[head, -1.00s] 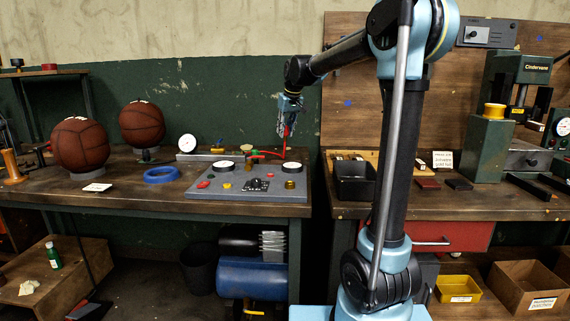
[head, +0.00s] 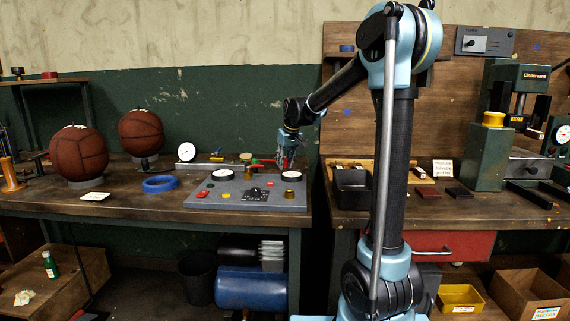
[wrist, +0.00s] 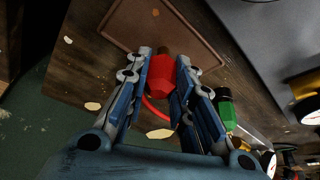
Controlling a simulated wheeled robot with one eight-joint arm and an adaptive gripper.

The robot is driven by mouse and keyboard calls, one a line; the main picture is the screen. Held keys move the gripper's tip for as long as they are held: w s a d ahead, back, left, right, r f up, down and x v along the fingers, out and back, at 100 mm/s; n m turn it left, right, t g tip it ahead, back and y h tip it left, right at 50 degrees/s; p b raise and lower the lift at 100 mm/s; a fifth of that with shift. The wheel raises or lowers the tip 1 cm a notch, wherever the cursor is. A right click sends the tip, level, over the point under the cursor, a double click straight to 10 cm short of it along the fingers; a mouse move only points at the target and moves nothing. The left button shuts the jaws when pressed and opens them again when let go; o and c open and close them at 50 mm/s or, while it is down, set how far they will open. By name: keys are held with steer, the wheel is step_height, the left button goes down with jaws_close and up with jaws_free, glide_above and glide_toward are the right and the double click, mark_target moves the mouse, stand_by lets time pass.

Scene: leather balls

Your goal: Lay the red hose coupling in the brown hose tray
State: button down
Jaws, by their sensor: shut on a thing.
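My gripper (wrist: 165,72) is shut on the red hose coupling (wrist: 161,82), which sits between the two blue-and-grey fingers and has a dark brownish end pointing away from the wrist. The brown hose tray (wrist: 198,42) is a flat, thin-rimmed tray on the bench in the wrist view. The coupling's far end overlaps the tray in that view; I cannot tell whether it touches. In the head view my gripper (head: 287,160) is low at the back right of the left bench, where the coupling and tray are mostly hidden.
A grey panel (head: 225,197) with gauges and buttons stands in front of my gripper. A green fitting (wrist: 227,115) lies right of the fingers in the wrist view. A black bin (head: 352,190) stands on the right bench, across a gap.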

steer(key=c, duration=1.4)
jaws_free()
steer(key=v, duration=1.2)
steer(key=shift+s, duration=0.1)
